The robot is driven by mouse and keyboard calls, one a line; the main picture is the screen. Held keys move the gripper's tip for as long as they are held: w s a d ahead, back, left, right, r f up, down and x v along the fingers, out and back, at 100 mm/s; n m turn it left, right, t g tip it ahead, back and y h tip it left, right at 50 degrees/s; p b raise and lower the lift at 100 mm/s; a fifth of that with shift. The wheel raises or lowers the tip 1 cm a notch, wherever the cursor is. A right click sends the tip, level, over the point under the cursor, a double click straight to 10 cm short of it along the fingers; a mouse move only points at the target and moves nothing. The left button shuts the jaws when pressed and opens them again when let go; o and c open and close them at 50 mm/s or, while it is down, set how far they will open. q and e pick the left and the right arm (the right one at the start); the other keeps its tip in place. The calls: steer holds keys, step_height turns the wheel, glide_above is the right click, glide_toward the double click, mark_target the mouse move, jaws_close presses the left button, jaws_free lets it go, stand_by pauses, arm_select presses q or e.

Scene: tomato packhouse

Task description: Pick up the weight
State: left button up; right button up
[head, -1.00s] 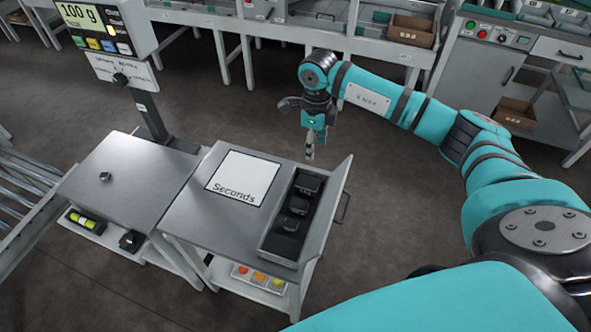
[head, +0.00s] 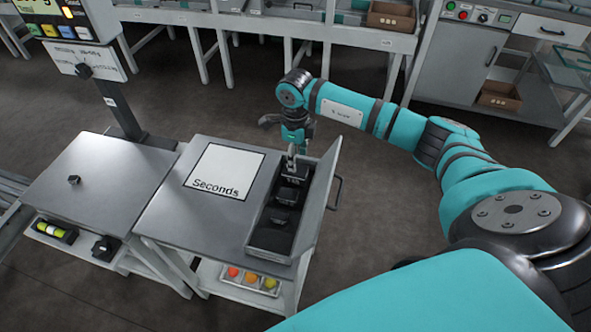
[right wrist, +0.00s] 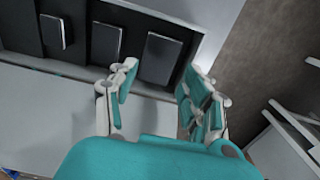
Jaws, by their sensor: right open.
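Several dark, block-shaped weights stand in a row in a dark-lined tray (head: 270,241) on the right side of the grey table. The far weight (head: 293,170) is closest to my right gripper, the middle weight (head: 287,194) and near weight (head: 280,216) stand apart from it. My right gripper (head: 292,160) points down at the tray's far end. In the right wrist view its fingers (right wrist: 158,82) are apart and empty, with the end weight (right wrist: 162,58) just beyond and between them. A small metal weight (head: 73,180) sits on the left platform. My left gripper is out of view.
A white "Seconds" sheet (head: 225,171) lies left of the tray. A raised panel (head: 322,192) borders the tray's right side. A scale display (head: 62,18) stands on a post behind the left platform (head: 100,190). Tomatoes sit in a lower bin (head: 250,281).

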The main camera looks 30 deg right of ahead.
mark_target(295, 175)
step_height(295, 175, down, 4)
steer(key=b, duration=0.2)
steer(key=shift+s+f+b, duration=0.15)
steer(key=shift+b, duration=0.15)
steer(key=shift+f, duration=0.35)
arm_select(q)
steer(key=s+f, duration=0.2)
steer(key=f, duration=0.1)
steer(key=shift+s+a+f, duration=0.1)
arm_select(e)
steer(key=shift+r, duration=0.1)
steer(key=shift+c, duration=0.3)
steer(key=c, duration=0.9)
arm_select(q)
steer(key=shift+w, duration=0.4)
arm_select(e)
steer(key=shift+r, duration=0.1)
jaws_close()
